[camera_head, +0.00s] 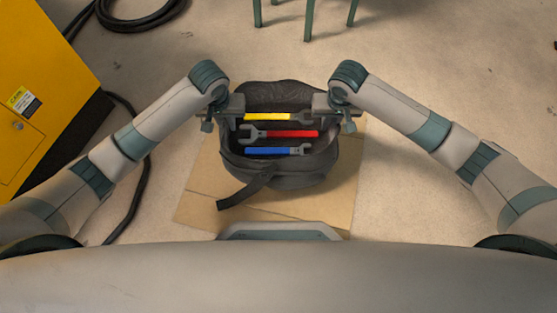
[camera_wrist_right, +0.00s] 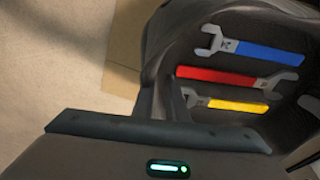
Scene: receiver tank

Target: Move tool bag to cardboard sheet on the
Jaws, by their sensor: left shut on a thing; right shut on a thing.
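The dark grey tool bag (camera_head: 290,178) is open at the top and sits over the cardboard sheet (camera_head: 195,207) in the head view. Three wrenches lie in it: yellow (camera_head: 268,117), red (camera_head: 290,134) and blue (camera_head: 270,151). My left gripper (camera_head: 232,112) is shut on the bag's left side, and my right gripper (camera_head: 330,112) is shut on its right side. In the right wrist view the bag (camera_wrist_right: 165,40) and its wrenches fill the right half. I cannot tell whether the bag's underside touches the cardboard.
A yellow machine (camera_head: 45,90) with a black base stands at the left. A black cable (camera_head: 135,185) runs along the floor beside it, and a coiled hose (camera_head: 140,15) lies at the top left. Green legs (camera_head: 309,20) of a stand are behind the bag. Floor at the right is clear.

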